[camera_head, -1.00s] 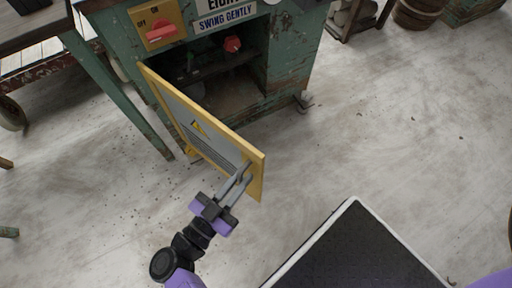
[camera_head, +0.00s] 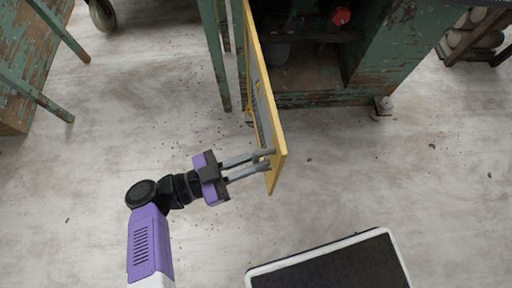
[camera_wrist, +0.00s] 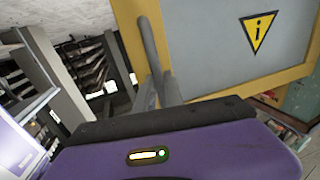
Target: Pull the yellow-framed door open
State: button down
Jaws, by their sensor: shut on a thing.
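The yellow-framed door (camera_head: 277,143) with a grey panel stands swung out from the green cabinet (camera_head: 377,66), nearly edge-on to the head camera. My gripper (camera_head: 267,159) comes from the left and is shut at the door's free edge, near its front corner. In the wrist view the fingers (camera_wrist: 159,60) reach the yellow frame, and the door's grey panel (camera_wrist: 215,45) carries a yellow warning triangle (camera_wrist: 258,31).
The cabinet's dark inside shows a red knob (camera_head: 340,16). A caster foot (camera_head: 381,106) is at the cabinet's right corner.

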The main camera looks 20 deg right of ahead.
jog(key=c, duration=1.5)
grip_release()
jog(key=shift+w, duration=0.15)
jog(key=shift+o, duration=0.2)
jog(key=shift+a, duration=0.1)
jog(key=s+a, duration=0.1)
jog(key=a, duration=0.6)
jog(key=shift+a, duration=0.25)
jog(key=shift+s, duration=0.1)
